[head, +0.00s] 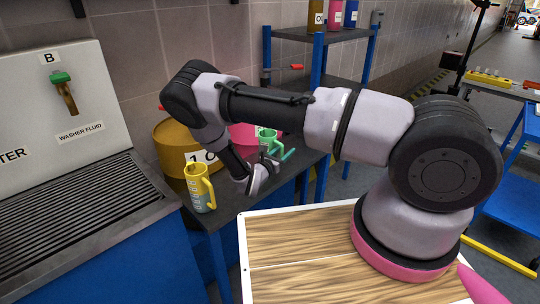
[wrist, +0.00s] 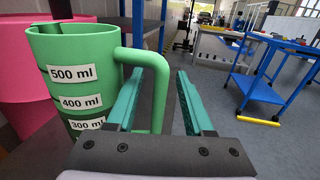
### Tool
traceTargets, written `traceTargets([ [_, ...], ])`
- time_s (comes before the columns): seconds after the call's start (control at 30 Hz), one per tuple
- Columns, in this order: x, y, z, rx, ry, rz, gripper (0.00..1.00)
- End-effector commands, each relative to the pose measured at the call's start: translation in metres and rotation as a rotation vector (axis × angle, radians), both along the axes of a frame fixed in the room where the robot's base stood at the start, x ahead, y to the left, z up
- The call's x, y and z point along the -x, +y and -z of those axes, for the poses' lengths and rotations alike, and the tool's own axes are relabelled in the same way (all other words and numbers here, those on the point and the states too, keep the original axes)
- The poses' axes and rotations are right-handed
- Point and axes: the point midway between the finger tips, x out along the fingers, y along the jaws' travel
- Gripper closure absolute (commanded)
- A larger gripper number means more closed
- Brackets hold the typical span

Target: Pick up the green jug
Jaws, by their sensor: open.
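The green jug (head: 268,138) stands upright on the dark bench in the head view, partly hidden by my gripper (head: 275,160). In the wrist view the green jug (wrist: 80,75) fills the left side, with labels of 500 ml, 400 ml and 300 ml facing me. Its handle points right. My gripper (wrist: 160,74) is open, with teal fingers. The upright part of the handle shows between the two fingers, and the left finger shows between the handle and the jug's body. I cannot tell whether either finger touches the handle.
A yellow jug (head: 200,188) stands on the bench's near left end. A yellow drum (head: 172,150) and a pink container (head: 243,134) stand behind; the pink one (wrist: 22,70) is close behind the green jug. A blue-posted shelf (head: 318,60) rises behind the bench.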

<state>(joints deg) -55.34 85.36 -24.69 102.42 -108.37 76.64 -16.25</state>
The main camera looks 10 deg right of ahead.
Motion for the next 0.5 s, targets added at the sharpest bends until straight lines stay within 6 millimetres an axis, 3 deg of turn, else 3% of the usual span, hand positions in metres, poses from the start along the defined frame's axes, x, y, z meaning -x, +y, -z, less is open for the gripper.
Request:
traceTargets([
  [0.3,-0.0098,-0.0084,0.0001,-0.001,0.000,-0.001,0.48],
  [0.37,-0.0097,-0.0083,0.0001,-0.001,0.000,-0.001,0.67],
  [0.43,-0.0097,-0.0083,0.0001,-0.001,0.000,-0.001,0.94],
  [0.47,-0.0097,-0.0083,0.0001,-0.001,0.000,-0.001,1.00],
  [0.5,-0.0097,-0.0083,0.0001,-0.001,0.000,-0.001,1.00],
])
